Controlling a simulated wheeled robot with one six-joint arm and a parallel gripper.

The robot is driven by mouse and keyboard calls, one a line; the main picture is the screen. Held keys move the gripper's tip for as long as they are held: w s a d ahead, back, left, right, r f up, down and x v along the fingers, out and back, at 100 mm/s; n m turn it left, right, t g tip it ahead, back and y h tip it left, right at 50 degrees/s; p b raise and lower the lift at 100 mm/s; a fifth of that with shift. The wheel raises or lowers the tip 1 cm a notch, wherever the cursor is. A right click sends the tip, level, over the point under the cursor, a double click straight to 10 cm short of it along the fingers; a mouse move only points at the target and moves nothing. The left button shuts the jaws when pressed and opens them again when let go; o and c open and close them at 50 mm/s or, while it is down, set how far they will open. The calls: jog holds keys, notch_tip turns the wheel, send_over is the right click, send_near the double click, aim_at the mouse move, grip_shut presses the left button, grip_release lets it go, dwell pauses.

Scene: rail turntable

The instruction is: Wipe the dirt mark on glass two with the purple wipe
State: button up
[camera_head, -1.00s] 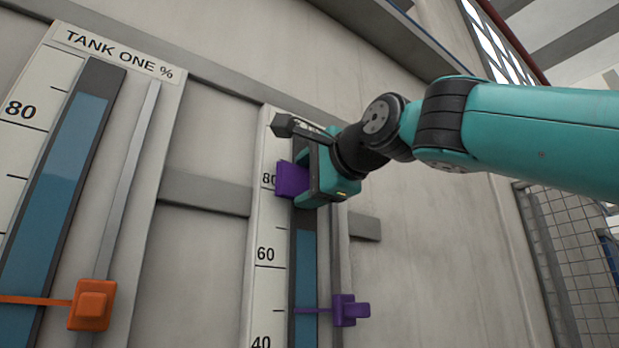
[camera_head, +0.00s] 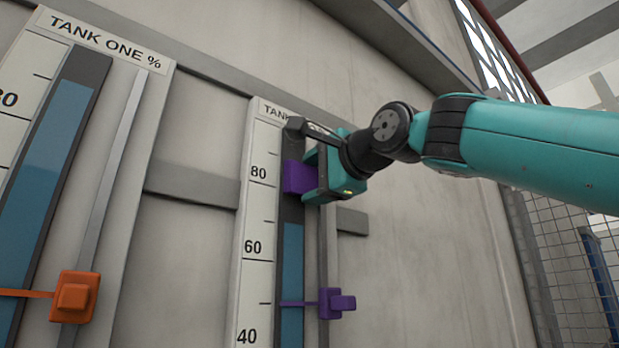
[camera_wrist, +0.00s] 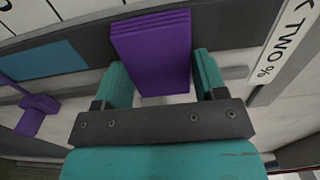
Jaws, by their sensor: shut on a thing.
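My gripper (camera_head: 312,175) is shut on the purple wipe (camera_head: 297,177), which shows as a folded pad. The wrist view shows the wipe (camera_wrist: 153,50) between the two teal fingers, its far edge over the dark upper part of the glass. Glass two (camera_head: 291,262) is the narrow gauge with blue fill below about 70. The wipe is at its upper part, near the 80 mark; I cannot tell whether it touches the glass. The fill also shows in the wrist view (camera_wrist: 45,60). No dirt mark is visible; the wipe and gripper hide part of the glass.
A purple slider (camera_head: 331,303) with a thin pointer sits on the rail right of glass two. Gauge one (camera_head: 58,150) and its orange slider (camera_head: 74,297) are at the left. A grey horizontal bar (camera_head: 192,184) runs behind the gauges. A mesh fence (camera_head: 560,250) stands at right.

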aim_at(292, 160)
jog(key=shift+w+a+r, duration=0.1)
jog(key=shift+r, duration=1.25)
jog(key=shift+s+a, duration=0.6)
jog(key=shift+a, duration=0.2)
jog(key=shift+s+a, duration=0.6)
jog(key=shift+a, duration=0.2)
jog(key=shift+w+d, duration=0.65)
jog(key=shift+d, duration=0.2)
jog(key=shift+w+d, duration=0.6)
jog(key=shift+d, duration=0.2)
jog(key=shift+s+d+f+b, duration=0.15)
jog(key=shift+s+d+b, duration=0.05)
jog(key=shift+s+b, duration=0.1)
jog(key=shift+b+v, duration=0.9)
jog(key=shift+v, duration=1.7)
jog(key=v, duration=0.3)
jog(key=shift+b, duration=0.3)
